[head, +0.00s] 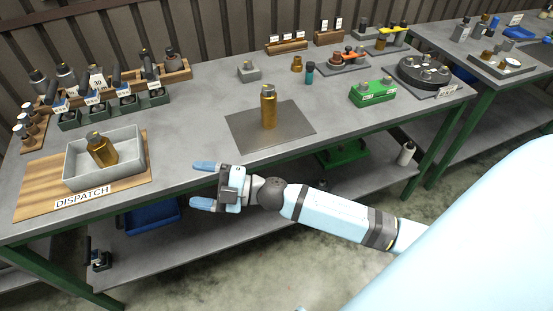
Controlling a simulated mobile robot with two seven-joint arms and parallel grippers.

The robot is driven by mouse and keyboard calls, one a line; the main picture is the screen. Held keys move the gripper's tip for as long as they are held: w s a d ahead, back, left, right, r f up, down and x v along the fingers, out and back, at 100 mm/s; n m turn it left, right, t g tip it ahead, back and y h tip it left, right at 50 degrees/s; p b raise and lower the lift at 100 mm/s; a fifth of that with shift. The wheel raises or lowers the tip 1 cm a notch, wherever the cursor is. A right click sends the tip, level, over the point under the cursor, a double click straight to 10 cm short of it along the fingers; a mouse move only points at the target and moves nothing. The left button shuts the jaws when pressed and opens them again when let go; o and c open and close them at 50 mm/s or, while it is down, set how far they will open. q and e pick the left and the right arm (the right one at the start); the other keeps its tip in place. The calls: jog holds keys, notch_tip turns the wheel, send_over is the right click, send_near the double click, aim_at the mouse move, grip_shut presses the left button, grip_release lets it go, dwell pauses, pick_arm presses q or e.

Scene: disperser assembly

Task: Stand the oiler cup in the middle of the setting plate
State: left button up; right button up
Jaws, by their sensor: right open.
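The setting plate (240,127), a dark flat square, lies on the table near its front edge. A tall brass cylinder with a grey top (268,108) stands upright near the middle of the plate; it looks like the oiler cup, though no label shows. A similar brass piece (102,150) leans in the grey tray at the left. A smaller brass piece (297,64) stands behind the plate. My right gripper (203,186) is open and empty at the table's front edge, left of and nearer than the plate, touching nothing visible. My left gripper is out of view.
The grey tray (70,172) sits on a wooden DISPATCH board (35,198). Racks of parts (125,108) stand at the back left. A green block (372,93) and a dark round fixture (422,72) stand right of the plate. Bare table lies between tray and plate.

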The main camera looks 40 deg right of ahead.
jog(key=s+d+f+m+h, duration=0.3)
jog(key=s+f+m+h, duration=0.3)
jog(key=s+f+m, duration=0.3)
jog(key=s+d+f+m+g+h, duration=0.1)
jog(key=s+d+f+m+h, duration=0.3)
jog(key=s+f+m, duration=0.5)
jog(key=f+m+h, duration=0.1)
jog(key=f+h, duration=0.1)
jog(key=shift+d+h, duration=0.2)
jog(key=shift+h, duration=0.2)
jog(key=shift+r, duration=0.1)
notch_tip(320, 180, up, 10)
jog(key=p, duration=1.1)
jog(key=shift+s+d, duration=0.15)
jog(key=shift+d, duration=0.2)
jog(key=shift+r, duration=0.4)
